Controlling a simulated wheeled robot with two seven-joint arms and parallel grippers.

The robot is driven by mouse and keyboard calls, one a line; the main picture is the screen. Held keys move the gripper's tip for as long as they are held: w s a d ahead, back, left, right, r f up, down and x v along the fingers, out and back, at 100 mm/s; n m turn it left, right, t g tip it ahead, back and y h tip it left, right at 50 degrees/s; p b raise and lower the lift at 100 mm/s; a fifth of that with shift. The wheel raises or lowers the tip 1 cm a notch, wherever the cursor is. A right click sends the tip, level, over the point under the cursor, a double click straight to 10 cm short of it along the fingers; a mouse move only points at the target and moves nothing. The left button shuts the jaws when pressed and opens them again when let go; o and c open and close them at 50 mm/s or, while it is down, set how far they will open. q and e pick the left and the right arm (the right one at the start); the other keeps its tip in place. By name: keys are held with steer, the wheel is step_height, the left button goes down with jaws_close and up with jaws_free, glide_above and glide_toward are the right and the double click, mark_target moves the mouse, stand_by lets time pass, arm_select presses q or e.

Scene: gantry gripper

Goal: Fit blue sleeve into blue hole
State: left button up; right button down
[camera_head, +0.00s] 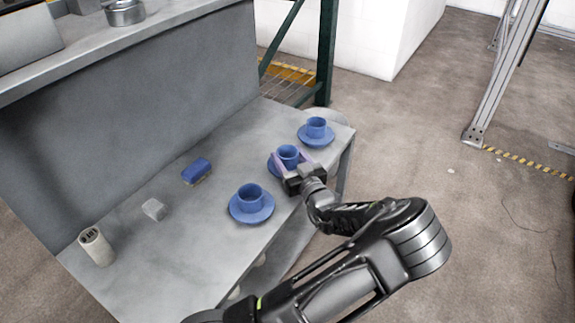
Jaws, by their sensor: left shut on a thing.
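No blue sleeve or blue hole can be made out; blue cups on blue saucers show instead. My left gripper (291,160) has its fingers on either side of the middle blue cup (288,151) and is shut on it. The middle saucer (271,165) is under or just below this cup, partly hidden by the gripper; I cannot tell whether they touch. A second cup (250,194) stands upright on its saucer (237,214) nearer the front. A third cup (316,125) stands on its saucer (304,138) at the far corner. My right gripper is not in view.
The grey table (180,240) also holds a blue block with a pale underside (196,171), a small white block (154,209) and a pale cylinder (97,247). A raised shelf (170,22) with a metal pot (124,12) runs along the left.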

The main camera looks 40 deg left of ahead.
arm_select(q)
steer(key=shift+c, duration=0.7)
steer(key=shift+r, duration=0.1)
step_height(320, 180, up, 10)
steer(key=p, duration=0.4)
steer(key=shift+d, duration=0.1)
steer(key=d+r+m+t+h, duration=0.3)
steer(key=d, duration=0.6)
steer(key=w+d+r+m+t+h, duration=0.1)
steer(key=d+r+m+t+h, duration=0.2)
steer(key=d, duration=0.6)
steer(key=w+d+r+m+t+h, duration=0.1)
steer(key=d+r+m+t+h, duration=0.2)
steer(key=d, duration=0.6)
steer(key=shift+d+h, duration=0.35)
steer(key=shift+h, duration=0.65)
steer(key=shift+w, duration=0.2)
